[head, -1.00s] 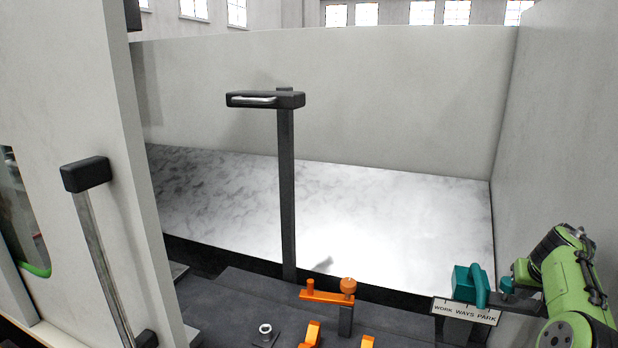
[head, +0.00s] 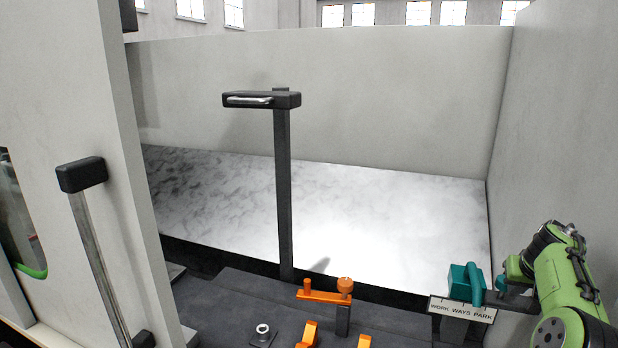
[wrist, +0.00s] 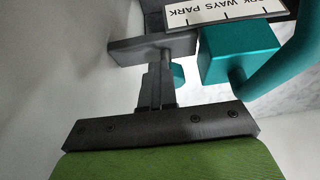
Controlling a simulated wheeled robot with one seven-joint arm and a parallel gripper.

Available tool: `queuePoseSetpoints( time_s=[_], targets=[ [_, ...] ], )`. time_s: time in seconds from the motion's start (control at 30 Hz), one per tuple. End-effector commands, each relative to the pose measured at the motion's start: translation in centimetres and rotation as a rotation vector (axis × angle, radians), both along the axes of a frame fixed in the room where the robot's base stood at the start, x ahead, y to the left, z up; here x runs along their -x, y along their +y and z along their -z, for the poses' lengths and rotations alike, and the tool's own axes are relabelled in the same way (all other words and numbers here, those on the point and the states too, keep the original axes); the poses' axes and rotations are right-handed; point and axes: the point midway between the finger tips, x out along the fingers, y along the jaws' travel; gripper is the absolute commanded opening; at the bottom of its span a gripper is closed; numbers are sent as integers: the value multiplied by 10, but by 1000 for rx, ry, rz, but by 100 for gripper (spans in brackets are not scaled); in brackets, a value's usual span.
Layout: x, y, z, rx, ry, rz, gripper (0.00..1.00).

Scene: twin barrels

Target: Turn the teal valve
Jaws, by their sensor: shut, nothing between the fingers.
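The teal valve (head: 462,283) is a block with a curved bar handle on its right face. It stands at the lower right of the head view, above a sign reading WORK WAYS PARK (head: 461,310). In the wrist view, the teal block (wrist: 238,52) and the thick handle (wrist: 297,60) are at the upper right. My gripper (wrist: 157,75) has its fingers together, with nothing seen between them, left of the block. A small teal piece shows just behind the fingers. In the head view my gripper is close to the handle's right side; I cannot tell whether they touch.
A pale wall (head: 565,150) rises close on the right. An orange lever (head: 324,296) and other orange parts stand on the dark bench at the front. A dark post (head: 283,190) with a handle stands mid-view. A grey bar handle (head: 95,250) is at left.

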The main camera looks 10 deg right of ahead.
Motion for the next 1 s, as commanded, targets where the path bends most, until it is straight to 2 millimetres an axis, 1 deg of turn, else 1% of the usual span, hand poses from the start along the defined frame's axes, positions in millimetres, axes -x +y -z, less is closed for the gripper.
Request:
queuePoseSetpoints(
  time_s=[0.03,0.53,1.0],
  targets=[
    [-3,4,-1,3,-4,-10,0],
    [-11,16,0,-3,2,-9,0],
    [-14,20,2,-4,2,-10,0]
  ],
)
